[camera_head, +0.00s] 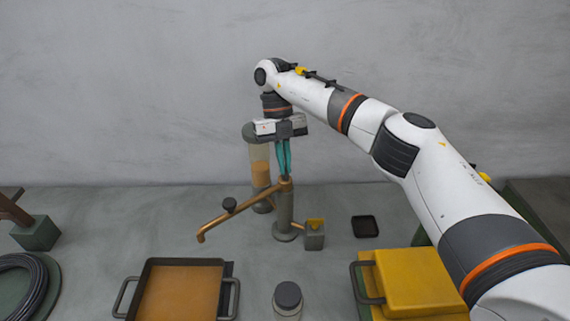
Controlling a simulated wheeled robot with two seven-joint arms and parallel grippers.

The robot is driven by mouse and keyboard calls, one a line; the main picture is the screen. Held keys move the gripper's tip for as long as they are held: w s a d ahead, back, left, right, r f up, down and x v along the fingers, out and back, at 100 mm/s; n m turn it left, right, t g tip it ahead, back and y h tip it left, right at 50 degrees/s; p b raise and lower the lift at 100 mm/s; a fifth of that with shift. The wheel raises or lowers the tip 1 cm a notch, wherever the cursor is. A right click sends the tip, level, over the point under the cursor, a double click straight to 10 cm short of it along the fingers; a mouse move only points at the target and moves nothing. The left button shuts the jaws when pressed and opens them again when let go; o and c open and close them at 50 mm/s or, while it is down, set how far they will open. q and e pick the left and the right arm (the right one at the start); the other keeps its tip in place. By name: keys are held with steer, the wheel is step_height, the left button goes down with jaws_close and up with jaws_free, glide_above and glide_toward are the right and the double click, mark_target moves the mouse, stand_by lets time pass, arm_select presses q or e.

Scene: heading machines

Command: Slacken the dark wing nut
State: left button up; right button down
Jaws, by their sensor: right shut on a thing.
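My right gripper (285,174) comes down from above with its teal fingers upright. It is shut at the top of a grey post (284,211), on what seems to be the dark wing nut, which the fingertips hide almost fully. A bent brass arm (243,203) runs from the post's head down to the left and ends in a hooked tip. My left gripper is not in view.
A clear cylinder with amber contents (261,172) stands close behind the post. A small grey block with a yellow top (314,236) is beside its base. In front are a handled tray (150,267), a dark-lidded jar (288,297) and a yellow case (412,282). A black dish (365,226) lies right.

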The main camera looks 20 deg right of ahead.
steer(key=n, duration=0.2)
steer(key=n+h, duration=0.1)
steer(key=n, duration=0.1)
steer(key=shift+s+a+f+h+b, duration=0.1)
steer(key=shift+a+f+h+b, duration=0.05)
steer(key=shift+f+h+b, duration=0.2)
steer(key=n+h, duration=0.1)
steer(key=n, duration=0.2)
steer(key=shift+s+n+t, duration=0.1)
steer(key=shift+n+t, duration=0.2)
steer(key=shift+t, duration=0.1)
steer(key=n+t+h+b, duration=0.1)
steer(key=n, duration=0.2)
steer(key=shift+s+a+f+n, duration=0.1)
steer(key=shift+n, duration=0.2)
steer(key=shift+n+t+h+b, duration=0.35)
steer(key=shift+n+t, duration=0.25)
steer(key=shift+n, duration=1.2)
steer(key=shift+s+a, duration=0.1)
steer(key=c, duration=1.6)
jaws_free()
steer(key=shift+w+r, duration=0.2)
steer(key=shift+r, duration=0.05)
